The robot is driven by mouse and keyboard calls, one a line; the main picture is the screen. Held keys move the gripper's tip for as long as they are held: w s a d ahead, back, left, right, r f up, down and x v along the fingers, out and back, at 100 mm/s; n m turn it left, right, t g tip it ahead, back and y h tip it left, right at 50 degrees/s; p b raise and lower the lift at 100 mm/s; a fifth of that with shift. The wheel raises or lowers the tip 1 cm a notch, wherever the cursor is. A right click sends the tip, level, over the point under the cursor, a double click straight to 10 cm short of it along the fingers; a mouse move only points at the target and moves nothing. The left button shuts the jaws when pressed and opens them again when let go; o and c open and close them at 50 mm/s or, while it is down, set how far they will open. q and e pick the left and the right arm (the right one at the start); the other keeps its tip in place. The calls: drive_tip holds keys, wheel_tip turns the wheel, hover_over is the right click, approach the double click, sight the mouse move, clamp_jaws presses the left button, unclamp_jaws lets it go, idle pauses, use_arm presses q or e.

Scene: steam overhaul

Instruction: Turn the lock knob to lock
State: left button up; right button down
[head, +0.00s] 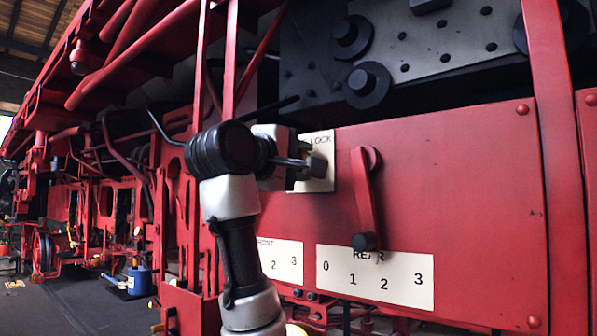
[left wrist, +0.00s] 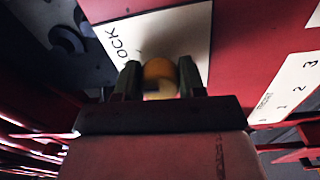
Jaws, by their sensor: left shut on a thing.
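The lock plate (head: 328,140) is a pale label with the word LOCK on the red panel, and part of it is covered by my gripper in the head view. The plate also shows in the left wrist view (left wrist: 190,30). The lock knob (left wrist: 159,72) is a rounded orange-yellow piece in front of this plate. My left gripper (left wrist: 158,82) is shut on it, with one dark finger on each side. In the head view my left gripper (head: 308,163) hides the knob, so its turn angle cannot be told. My right gripper is not in view.
A red lever (head: 366,195) with a black end knob hangs right of the plate, above the REAR scale plate (head: 375,275). Another numbered plate (head: 284,262) is partly behind my arm. Black round fittings (head: 368,84) sit above. The red panel (head: 460,200) is bare at right.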

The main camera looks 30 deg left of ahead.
use_arm(q)
drive_tip(key=m+b, duration=0.1)
drive_tip(key=m, duration=0.2)
drive_tip(key=shift+f+m, duration=0.15)
drive_tip(key=shift+m, duration=0.25)
drive_tip(key=shift+m+h+b, duration=0.3)
drive_tip(key=shift+m+b, duration=0.45)
drive_tip(key=shift+m, duration=1.25)
drive_tip(key=shift+w, duration=0.1)
drive_tip(key=o, duration=0.9)
drive_tip(key=s+b, duration=0.1)
drive_tip(key=s, duration=0.2)
drive_tip(key=s+b, duration=0.2)
drive_tip(key=s, duration=0.2)
drive_tip(key=s+b, duration=0.2)
drive_tip(key=s, duration=0.2)
drive_tip(key=shift+a+f, duration=0.2)
drive_tip(key=shift+a, duration=0.2)
